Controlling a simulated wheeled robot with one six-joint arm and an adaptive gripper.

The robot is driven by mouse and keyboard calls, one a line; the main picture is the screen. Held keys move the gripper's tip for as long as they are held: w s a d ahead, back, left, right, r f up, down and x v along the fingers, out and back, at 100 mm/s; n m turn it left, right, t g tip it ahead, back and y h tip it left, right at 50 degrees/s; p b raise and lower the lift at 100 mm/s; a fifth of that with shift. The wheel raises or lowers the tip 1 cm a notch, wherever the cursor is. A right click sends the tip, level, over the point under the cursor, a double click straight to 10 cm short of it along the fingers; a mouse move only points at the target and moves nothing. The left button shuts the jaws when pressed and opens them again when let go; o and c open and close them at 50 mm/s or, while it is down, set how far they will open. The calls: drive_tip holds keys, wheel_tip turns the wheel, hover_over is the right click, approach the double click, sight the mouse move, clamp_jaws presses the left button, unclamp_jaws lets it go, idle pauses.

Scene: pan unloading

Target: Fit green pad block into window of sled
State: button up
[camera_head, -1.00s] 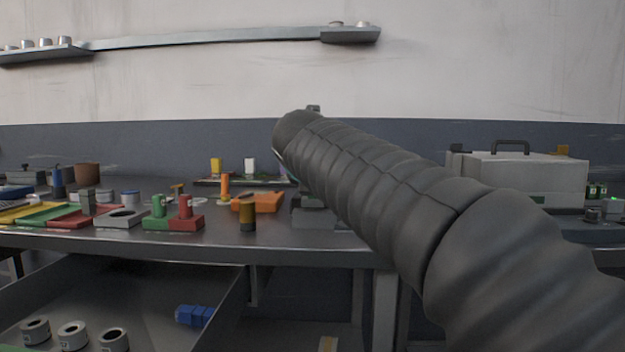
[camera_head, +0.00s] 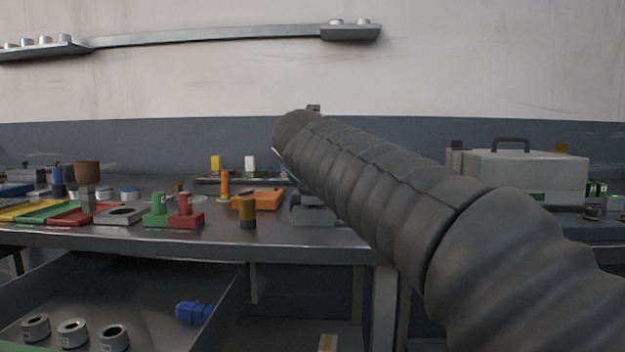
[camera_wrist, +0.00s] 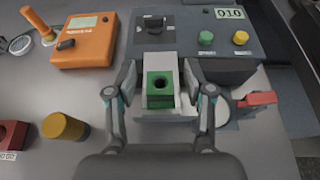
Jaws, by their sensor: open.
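In the wrist view the green pad block (camera_wrist: 160,91) shows a square green top with a dark round hole. It sits at a light grey, slotted piece (camera_wrist: 158,63), which may be the sled; I cannot tell whether the block is in a window or only resting there. My gripper (camera_wrist: 160,80) is open, with one finger at each side of the block and grey piece. Gaps show near the fingertips, and I cannot make out any contact. In the head view my arm hides the gripper and the block.
Behind the grey piece stands a dark control box (camera_wrist: 225,30) with green and yellow buttons. A red lever (camera_wrist: 257,99) is close to the right finger. An orange box (camera_wrist: 83,42) and an amber cylinder (camera_wrist: 63,127) stand left. An open drawer (camera_head: 150,305) is below the table.

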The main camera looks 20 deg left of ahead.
drive_tip(key=v, duration=1.2)
